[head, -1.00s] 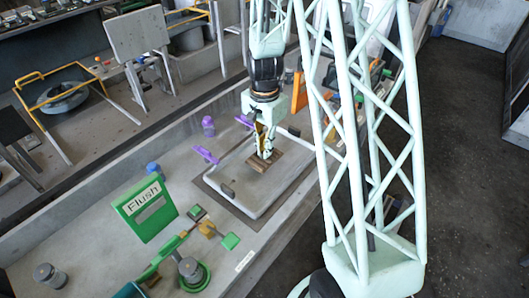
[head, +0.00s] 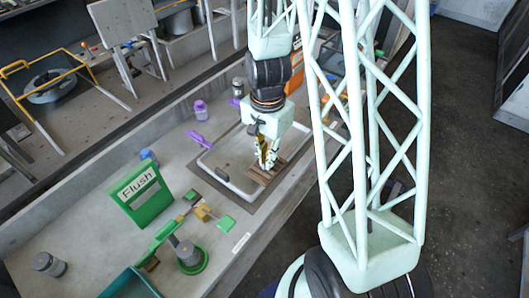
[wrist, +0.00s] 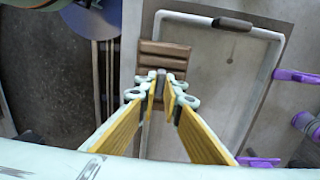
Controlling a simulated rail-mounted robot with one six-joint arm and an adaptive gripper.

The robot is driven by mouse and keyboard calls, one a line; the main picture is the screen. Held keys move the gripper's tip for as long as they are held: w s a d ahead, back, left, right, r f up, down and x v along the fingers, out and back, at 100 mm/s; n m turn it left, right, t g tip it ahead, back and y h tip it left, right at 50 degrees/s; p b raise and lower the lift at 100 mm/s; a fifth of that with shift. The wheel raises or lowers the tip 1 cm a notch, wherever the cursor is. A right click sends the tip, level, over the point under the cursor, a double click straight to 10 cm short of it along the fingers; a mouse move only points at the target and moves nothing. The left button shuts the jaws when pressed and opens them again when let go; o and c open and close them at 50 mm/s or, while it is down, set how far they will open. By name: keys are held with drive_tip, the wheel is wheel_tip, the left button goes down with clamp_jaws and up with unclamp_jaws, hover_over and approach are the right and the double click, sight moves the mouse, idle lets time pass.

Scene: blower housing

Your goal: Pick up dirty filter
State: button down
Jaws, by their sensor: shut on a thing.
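The dirty filter, a brown slatted block (head: 262,177), is below my gripper (head: 266,163) in the head view. In the wrist view the filter (wrist: 165,48) shows its slats beyond the fingertips, overlapping a side of the pale rectangular frame. My gripper (wrist: 162,84) is shut on a small grey upright part at the middle of the filter. The fingers hide part of the filter. I cannot tell clearly how high the filter is above the surface.
The pale frame (head: 208,161) with dark grips lies on the grey bench. Purple clamps (head: 198,140) stand beside it. A green "Flush" panel (head: 141,193) and a green-based fitting (head: 190,257) are nearer. The dark floor (head: 455,140) at right is mostly clear.

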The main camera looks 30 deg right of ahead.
drive_tip(key=shift+s+a+f+b, duration=0.1)
drive_tip(key=shift+s+b, duration=0.1)
drive_tip(key=shift+b, duration=0.95)
drive_tip(key=shift+s+a+b, duration=0.15)
drive_tip(key=shift+s+b, duration=0.2)
drive_tip(key=shift+b, duration=0.65)
drive_tip(key=shift+s+a+b, duration=0.1)
drive_tip(key=shift+s+b, duration=0.2)
drive_tip(key=shift+b, duration=0.4)
drive_tip(key=shift+s+a+b, duration=0.1)
drive_tip(key=shift+s+b, duration=0.15)
drive_tip(key=shift+b, duration=0.15)
drive_tip(key=shift+r, duration=0.2)
